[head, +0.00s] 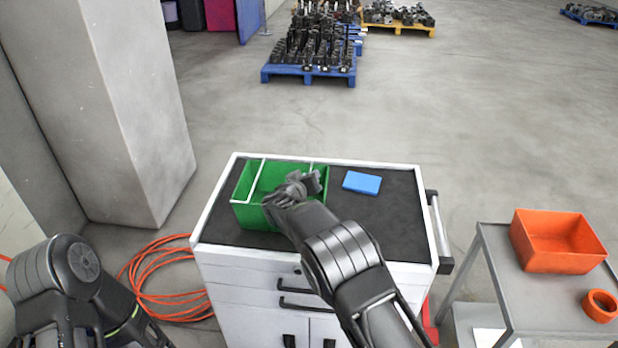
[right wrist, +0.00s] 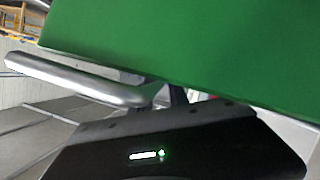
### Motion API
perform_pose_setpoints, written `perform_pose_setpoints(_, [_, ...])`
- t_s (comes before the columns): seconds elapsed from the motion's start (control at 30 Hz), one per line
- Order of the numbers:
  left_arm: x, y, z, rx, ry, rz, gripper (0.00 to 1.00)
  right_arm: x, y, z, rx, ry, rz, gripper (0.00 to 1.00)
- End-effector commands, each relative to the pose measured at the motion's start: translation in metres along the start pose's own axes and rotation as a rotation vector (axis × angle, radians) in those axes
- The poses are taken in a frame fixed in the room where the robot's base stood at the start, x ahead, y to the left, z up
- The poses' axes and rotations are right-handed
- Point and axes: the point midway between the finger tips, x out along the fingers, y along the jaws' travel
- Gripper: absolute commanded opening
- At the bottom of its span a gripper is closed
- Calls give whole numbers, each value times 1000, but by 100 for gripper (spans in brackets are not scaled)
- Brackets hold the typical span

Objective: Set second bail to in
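A green open-topped bin (head: 246,212) stands on the cart's left half. One pale metal bail (head: 257,180) lies across the bin's left part. The second bail (head: 311,167) shows only as a short pale piece near the bin's right end; the rest is hidden behind my right gripper (head: 296,188). That gripper is over the bin's right front part. The right wrist view shows the green bin wall (right wrist: 190,45) close by and a bent silver bar (right wrist: 85,80), probably a bail, near my partly hidden fingers. Their opening is unclear. My left arm is at lower left; its fingers are out of view.
A blue box (head: 362,182) lies on the dark top of the white cart (head: 415,235), right of the bin. A grey side table (head: 535,292) holds an orange bin (head: 560,262) and an orange ring (head: 600,306). An orange hose (head: 160,275) lies on the floor.

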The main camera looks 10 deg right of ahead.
Motion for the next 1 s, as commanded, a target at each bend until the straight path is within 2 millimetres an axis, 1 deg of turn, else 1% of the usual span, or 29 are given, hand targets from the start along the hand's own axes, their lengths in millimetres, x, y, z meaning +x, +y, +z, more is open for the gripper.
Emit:
perform_pose_setpoints(0.03, [0,0,0,0,0,0,100,0,0,0,0,0,0,26])
perform_pose_setpoints(0.1, [0,0,0,0,0,0,100,0,0,0,0,0,-1,29])
perform_pose_setpoints(0.33, [0,0,0,0,0,0,100,-1,-1,0,0,0,-1,29])
perform_pose_setpoints(0.47, [2,-1,0,0,0,0,100,-5,-1,0,1,-1,-1,29])
perform_pose_setpoints(0.57, [5,-1,0,1,2,1,100,-15,-2,0,0,1,-2,29])
perform_pose_setpoints(0.67, [9,-2,0,1,3,2,100,-28,-2,0,0,1,-4,29])
perform_pose_setpoints(0.9, [18,-4,-1,3,7,6,100,-66,-1,0,1,0,-3,29])
perform_pose_setpoints(1.0, [20,-4,-1,4,8,6,100,-75,-1,0,1,0,-1,29])
